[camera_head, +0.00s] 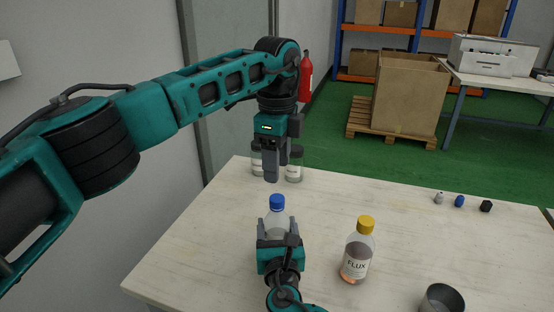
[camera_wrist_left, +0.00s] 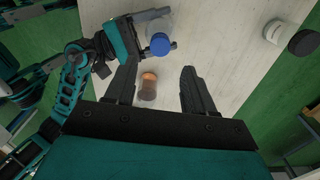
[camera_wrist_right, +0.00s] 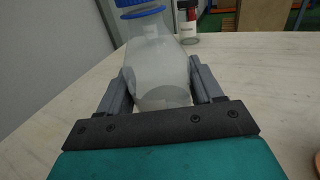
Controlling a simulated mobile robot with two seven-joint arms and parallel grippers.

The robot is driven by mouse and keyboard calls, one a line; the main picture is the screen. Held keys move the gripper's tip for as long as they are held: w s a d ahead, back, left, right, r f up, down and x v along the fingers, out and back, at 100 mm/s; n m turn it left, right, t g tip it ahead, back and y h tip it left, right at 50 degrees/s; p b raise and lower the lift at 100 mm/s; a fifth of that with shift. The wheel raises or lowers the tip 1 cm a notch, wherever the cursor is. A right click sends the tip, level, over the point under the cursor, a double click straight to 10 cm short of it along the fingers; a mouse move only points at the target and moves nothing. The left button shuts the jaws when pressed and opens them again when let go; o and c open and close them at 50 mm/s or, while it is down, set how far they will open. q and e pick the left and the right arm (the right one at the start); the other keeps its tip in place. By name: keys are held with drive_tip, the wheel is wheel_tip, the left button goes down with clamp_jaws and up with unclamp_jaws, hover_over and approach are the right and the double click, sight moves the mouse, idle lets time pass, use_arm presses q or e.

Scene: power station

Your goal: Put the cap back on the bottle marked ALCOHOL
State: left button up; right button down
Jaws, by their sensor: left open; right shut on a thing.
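A clear bottle (camera_head: 276,220) with a blue top (camera_head: 277,202) stands upright in my right gripper (camera_head: 279,240), which is shut on it. In the right wrist view the bottle (camera_wrist_right: 160,65) fills the space between the fingers, and a blue ring (camera_wrist_right: 140,13) circles its neck. No lettering on it can be read, so I cannot tell if it is marked ALCOHOL. My left gripper (camera_head: 276,170) is open and empty, pointing down behind and above the bottle. The left wrist view shows the blue top (camera_wrist_left: 160,43) just beyond its fingers. A loose blue cap (camera_head: 459,201) lies at the table's right.
A bottle marked FLUX (camera_head: 356,262) with a yellow cap stands right of my right gripper. Two jars (camera_head: 294,166) stand behind my left gripper. A grey piece (camera_head: 439,198) and a black piece (camera_head: 486,206) flank the loose cap. A metal cup (camera_head: 442,299) is at front right.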

sight(277, 197)
idle(0.4)
use_arm(q)
drive_tip(key=shift+f, duration=4)
